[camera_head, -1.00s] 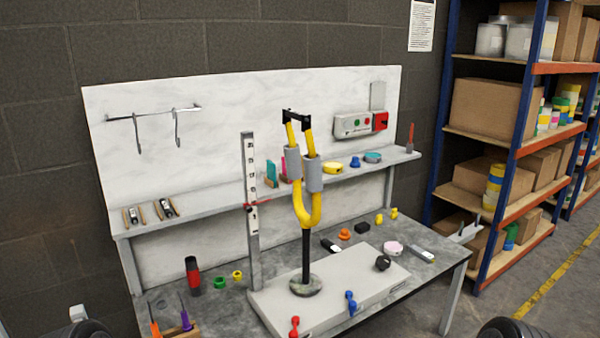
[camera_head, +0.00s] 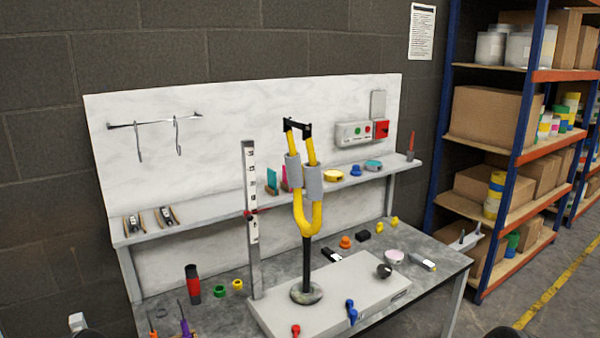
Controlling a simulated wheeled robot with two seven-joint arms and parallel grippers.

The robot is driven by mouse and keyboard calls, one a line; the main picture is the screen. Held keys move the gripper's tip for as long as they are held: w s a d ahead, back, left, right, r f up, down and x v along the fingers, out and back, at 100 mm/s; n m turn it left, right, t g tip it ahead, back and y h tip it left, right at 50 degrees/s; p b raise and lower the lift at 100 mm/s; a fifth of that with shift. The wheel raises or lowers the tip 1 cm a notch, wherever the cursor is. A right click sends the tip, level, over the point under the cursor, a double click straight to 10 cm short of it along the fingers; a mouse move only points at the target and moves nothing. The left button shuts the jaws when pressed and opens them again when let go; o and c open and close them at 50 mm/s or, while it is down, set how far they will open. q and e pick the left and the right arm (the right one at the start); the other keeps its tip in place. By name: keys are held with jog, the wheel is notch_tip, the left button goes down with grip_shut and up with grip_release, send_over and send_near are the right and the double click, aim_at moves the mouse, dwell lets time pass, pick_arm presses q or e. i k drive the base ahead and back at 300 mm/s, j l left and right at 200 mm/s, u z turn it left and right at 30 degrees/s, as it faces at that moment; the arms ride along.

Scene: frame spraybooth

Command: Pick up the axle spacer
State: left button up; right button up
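A small dark round piece (camera_head: 384,271), which looks like the axle spacer, sits on the right part of the pale plate (camera_head: 352,285) on the workbench. It is too small to tell its exact shape. A yellow fork frame (camera_head: 317,205) stands upright on a black post with a round base, left of the dark piece. A pinkish-white ring (camera_head: 394,255) lies just behind and right of the dark piece. Neither of my grippers is in view; only dark rounded parts, likely of my arms, show at the bottom edge.
A blue clamp (camera_head: 351,311) and a red clamp (camera_head: 296,330) are at the plate's front edge. An upright ruler (camera_head: 251,220) stands at the plate's left. A black block (camera_head: 363,235) and an orange piece (camera_head: 346,242) lie behind the plate. Shelving (camera_head: 516,155) stands at right.

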aim_at(294, 122)
jog(key=i+l, duration=0.2)
jog(key=l, duration=0.2)
jog(key=i+l+u, duration=0.1)
jog(key=l, duration=0.3)
jog(key=i+l, duration=0.2)
jog(key=l, duration=0.2)
jog(key=i+l+u, duration=0.1)
jog(key=l, duration=0.35)
jog(key=i+l, duration=0.25)
jog(key=l, duration=0.15)
jog(key=i+l+u, duration=0.1)
jog(key=l, duration=0.3)
jog(key=i+l, duration=0.2)
jog(key=l, duration=0.25)
jog(key=i+l+u, duration=0.1)
jog(key=l, duration=0.35)
